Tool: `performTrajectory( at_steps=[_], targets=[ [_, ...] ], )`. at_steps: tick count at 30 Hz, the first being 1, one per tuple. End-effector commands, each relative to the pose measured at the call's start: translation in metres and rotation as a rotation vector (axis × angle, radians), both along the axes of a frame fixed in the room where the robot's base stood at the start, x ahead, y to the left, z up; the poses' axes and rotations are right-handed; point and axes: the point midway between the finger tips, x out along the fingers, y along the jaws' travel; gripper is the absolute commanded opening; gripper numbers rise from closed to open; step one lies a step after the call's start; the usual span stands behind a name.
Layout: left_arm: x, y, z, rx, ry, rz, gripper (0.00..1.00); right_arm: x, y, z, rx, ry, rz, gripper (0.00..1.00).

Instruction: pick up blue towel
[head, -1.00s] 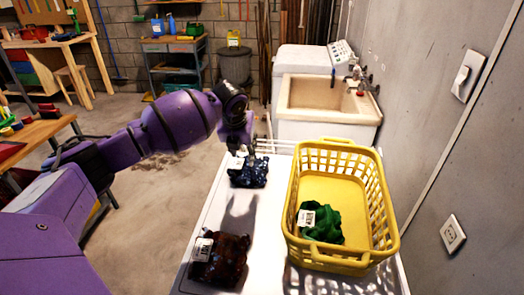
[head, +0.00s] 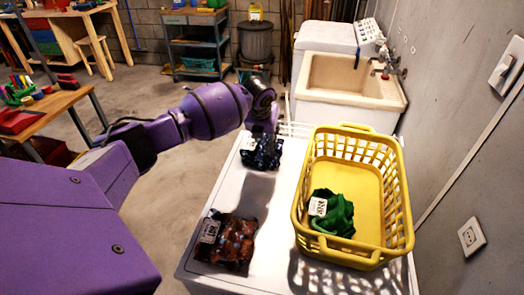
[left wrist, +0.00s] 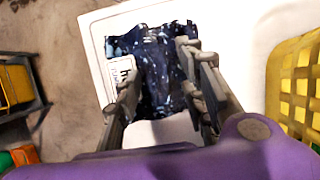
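The blue towel (head: 262,152), dark with light specks and a white tag, lies crumpled on the far left part of the white top. My left gripper (head: 262,128) is right above it, pointing down. In the left wrist view the towel (left wrist: 165,75) shows between and beyond the fingers of my left gripper (left wrist: 162,68). The fingers stand apart, one on each side of the towel's middle, with the tag (left wrist: 121,75) by the left finger. I cannot tell whether they touch the cloth. My right gripper is out of view.
A yellow basket (head: 300,200) holding a green towel (head: 333,212) stands to the right on the white top (head: 265,205). A brown-red towel (head: 230,243) lies at the near left. A sink (head: 345,75) is behind, and a grey wall (head: 450,110) is at right.

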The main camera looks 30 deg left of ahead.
Motion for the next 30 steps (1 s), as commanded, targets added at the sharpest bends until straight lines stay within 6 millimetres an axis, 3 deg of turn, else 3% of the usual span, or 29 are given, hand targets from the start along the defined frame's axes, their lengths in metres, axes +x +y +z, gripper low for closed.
performTrajectory(
  at_steps=[5,13,30],
  targets=[
    [0.0004,0.0002,0.0013,0.000,-0.002,0.000,0.36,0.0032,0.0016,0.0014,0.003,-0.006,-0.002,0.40],
    [0.0004,0.0002,0.0014,0.000,-0.001,0.000,0.01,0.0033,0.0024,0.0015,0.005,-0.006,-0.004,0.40],
    [0.0009,0.0003,0.0047,0.000,-0.003,0.000,0.00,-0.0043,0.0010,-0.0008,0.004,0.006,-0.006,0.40]
  ],
)
